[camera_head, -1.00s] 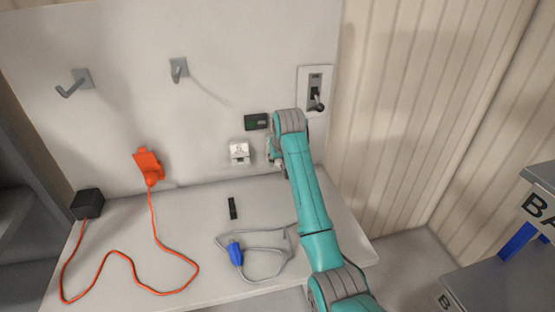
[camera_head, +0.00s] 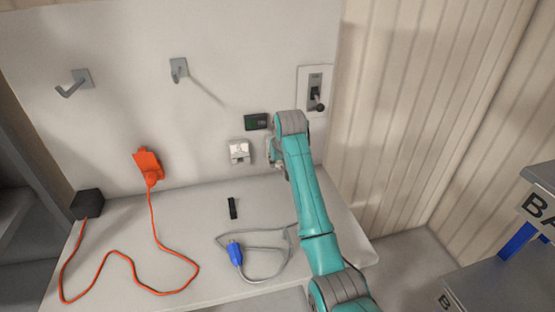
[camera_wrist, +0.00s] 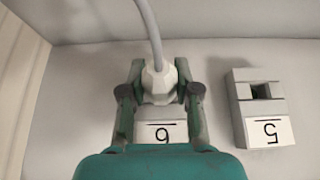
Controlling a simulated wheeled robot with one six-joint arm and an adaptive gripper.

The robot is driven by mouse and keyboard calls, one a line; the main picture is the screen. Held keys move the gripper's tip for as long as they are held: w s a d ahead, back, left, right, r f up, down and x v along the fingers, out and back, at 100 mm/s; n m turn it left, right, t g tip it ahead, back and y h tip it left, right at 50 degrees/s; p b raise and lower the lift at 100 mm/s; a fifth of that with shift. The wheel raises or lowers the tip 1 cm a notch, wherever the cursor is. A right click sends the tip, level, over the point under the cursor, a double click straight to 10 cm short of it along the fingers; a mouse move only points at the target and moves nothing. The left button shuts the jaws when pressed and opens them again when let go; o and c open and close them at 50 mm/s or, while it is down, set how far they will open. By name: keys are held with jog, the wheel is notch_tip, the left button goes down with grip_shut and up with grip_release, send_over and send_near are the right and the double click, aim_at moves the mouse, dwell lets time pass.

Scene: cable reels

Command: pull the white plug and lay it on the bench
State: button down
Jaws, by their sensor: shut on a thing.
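The white plug (camera_wrist: 159,82) shows in the wrist view with a grey cable (camera_wrist: 149,25) running up from it. My gripper (camera_wrist: 158,88) is shut on the plug, with one finger on each side. The plug sits at the socket labelled 6 (camera_wrist: 163,133); I cannot tell whether its pins are still in. In the head view my gripper (camera_head: 274,153) is at the wall above the bench, and my arm hides the plug and its socket. The bench (camera_head: 190,215) is a pale top below the wall.
An empty socket labelled 5 (camera_wrist: 262,105) is beside the plug; it also shows in the head view (camera_head: 240,151). A blue connector (camera_head: 236,254) with looped grey cable, a black strip (camera_head: 232,208) and an orange cord (camera_head: 125,256) lie on the bench. Bare bench lies between them.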

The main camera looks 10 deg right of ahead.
jog(key=shift+s, duration=2.15)
dwell(0.8)
